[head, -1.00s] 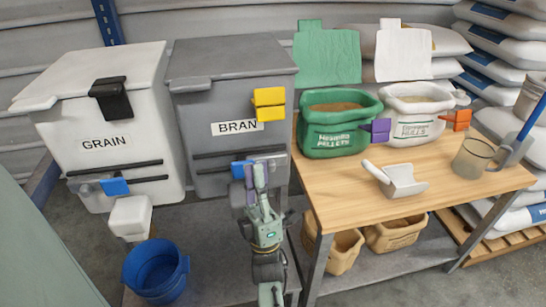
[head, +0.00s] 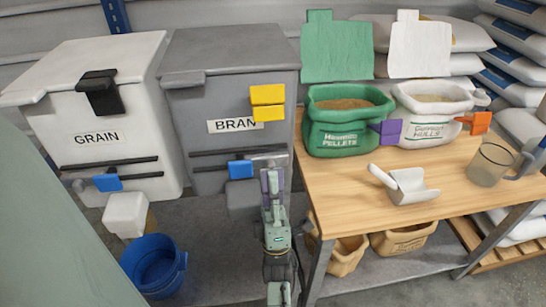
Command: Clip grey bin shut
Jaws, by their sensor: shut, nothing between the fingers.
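The grey bin (head: 228,93) labelled BRAN stands left of the wooden table with its lid down. A yellow clip (head: 267,103) in two parts sits on the upper right of its front, over the end of the label. A blue piece (head: 240,169) sits at the metal chute low on its front, above a grey box (head: 242,197). My gripper (head: 271,181) is shut and empty, pointing up in front of the bin's lower right front, below the yellow clip. Whether it touches the bin cannot be told.
A white GRAIN bin (head: 105,110) with a black latch (head: 101,93) stands to the left. A blue bucket (head: 154,265) is on the floor. The table (head: 340,190) on the right bears a scoop (head: 405,186), a jug (head: 489,165), and green (head: 345,122) and white (head: 433,112) sacks.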

